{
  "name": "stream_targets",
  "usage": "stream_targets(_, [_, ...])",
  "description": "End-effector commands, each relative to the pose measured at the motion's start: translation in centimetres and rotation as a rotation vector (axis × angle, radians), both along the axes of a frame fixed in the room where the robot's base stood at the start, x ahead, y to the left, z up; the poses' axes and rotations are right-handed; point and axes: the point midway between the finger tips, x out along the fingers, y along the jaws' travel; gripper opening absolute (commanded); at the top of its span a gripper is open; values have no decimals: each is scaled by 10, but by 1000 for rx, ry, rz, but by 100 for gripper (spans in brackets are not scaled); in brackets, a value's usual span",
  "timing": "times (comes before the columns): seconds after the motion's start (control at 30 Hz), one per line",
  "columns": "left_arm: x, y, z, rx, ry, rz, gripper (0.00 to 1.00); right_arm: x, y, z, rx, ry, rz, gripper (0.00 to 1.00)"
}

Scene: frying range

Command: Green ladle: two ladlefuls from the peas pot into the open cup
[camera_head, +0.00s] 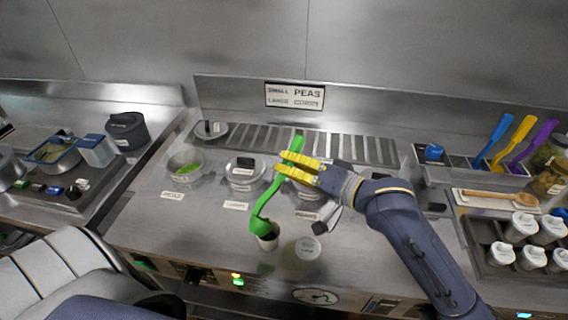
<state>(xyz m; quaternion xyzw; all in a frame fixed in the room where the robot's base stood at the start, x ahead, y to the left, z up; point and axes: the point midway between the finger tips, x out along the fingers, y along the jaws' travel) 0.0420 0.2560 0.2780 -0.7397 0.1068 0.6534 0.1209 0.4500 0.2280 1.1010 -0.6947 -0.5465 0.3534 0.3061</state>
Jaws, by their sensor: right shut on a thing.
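My right gripper (298,167), with yellow fingers, is shut on the handle of the green ladle (273,190). My left gripper is not in view.
A lidded pot (245,172) stands right of the peas pot; another is partly hidden under my right gripper. A round white lid (308,249) lies right of the cup. Blue, yellow and purple utensils (516,140) and a rack of lidded cups (525,240) are at right.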

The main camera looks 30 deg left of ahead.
Motion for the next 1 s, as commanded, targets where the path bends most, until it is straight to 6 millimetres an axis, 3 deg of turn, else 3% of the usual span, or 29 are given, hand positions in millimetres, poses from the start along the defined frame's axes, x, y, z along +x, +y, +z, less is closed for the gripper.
stream_targets(0.6, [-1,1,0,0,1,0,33,28,-1,-47,19,384,-1,0])
stream_targets(1.0, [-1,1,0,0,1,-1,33,35,-2,-64,28,515,-1,0])
